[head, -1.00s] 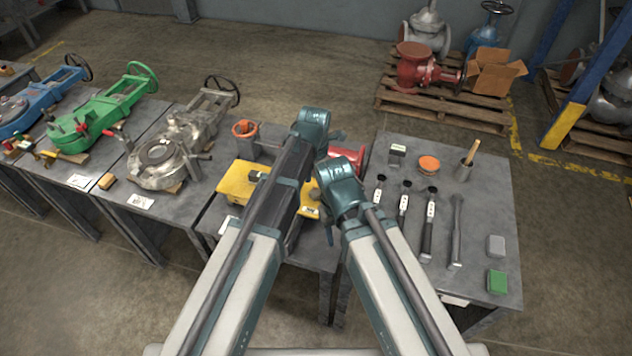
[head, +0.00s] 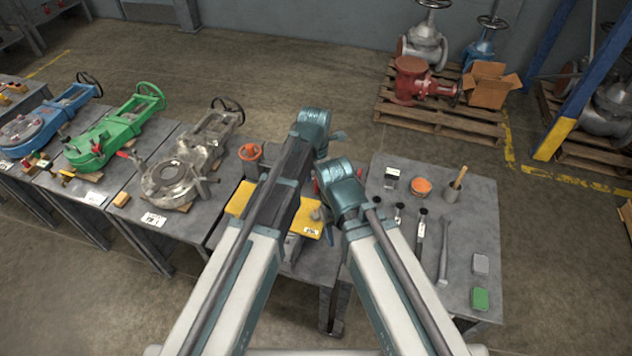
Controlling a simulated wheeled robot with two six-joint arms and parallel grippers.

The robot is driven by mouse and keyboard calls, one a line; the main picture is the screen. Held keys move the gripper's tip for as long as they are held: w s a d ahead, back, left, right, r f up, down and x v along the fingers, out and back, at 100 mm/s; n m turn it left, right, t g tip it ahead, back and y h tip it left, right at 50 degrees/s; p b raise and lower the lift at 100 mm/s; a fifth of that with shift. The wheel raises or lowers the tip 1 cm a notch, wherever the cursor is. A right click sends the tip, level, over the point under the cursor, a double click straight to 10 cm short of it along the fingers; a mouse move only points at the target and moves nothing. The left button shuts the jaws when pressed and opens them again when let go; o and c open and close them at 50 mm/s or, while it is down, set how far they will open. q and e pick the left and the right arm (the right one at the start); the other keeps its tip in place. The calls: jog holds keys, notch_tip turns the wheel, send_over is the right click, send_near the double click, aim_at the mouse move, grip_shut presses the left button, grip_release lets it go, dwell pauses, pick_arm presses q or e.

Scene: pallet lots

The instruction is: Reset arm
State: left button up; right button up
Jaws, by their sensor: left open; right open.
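The two arms reach forward and come close together in the middle of the view. The yellow plate (head: 240,198) lies on the middle table, partly covered by my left arm.
The right table (head: 470,215) holds hammers, an orange-topped round tin (head: 421,187), a cup (head: 455,191) and a green block (head: 480,298). Left tables bear green (head: 115,130), blue (head: 35,132) and bare-metal (head: 190,165) valves. A pallet (head: 440,118) with valves and carton stands behind.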

dwell(0.3)
pick_arm(q)
jog(key=s+a+m, duration=0.6)
jog(key=a+m, duration=0.2)
jog(key=m, duration=0.5)
jog(key=s+a+m, duration=0.5)
jog(key=a+m, duration=0.4)
jog(key=m, duration=0.4)
jog(key=s+d+m+y, duration=0.1)
jog(key=s+d+m, duration=0.2)
jog(key=s+d, duration=0.3)
jog(key=d, duration=0.5)
jog(key=shift+m, duration=0.4)
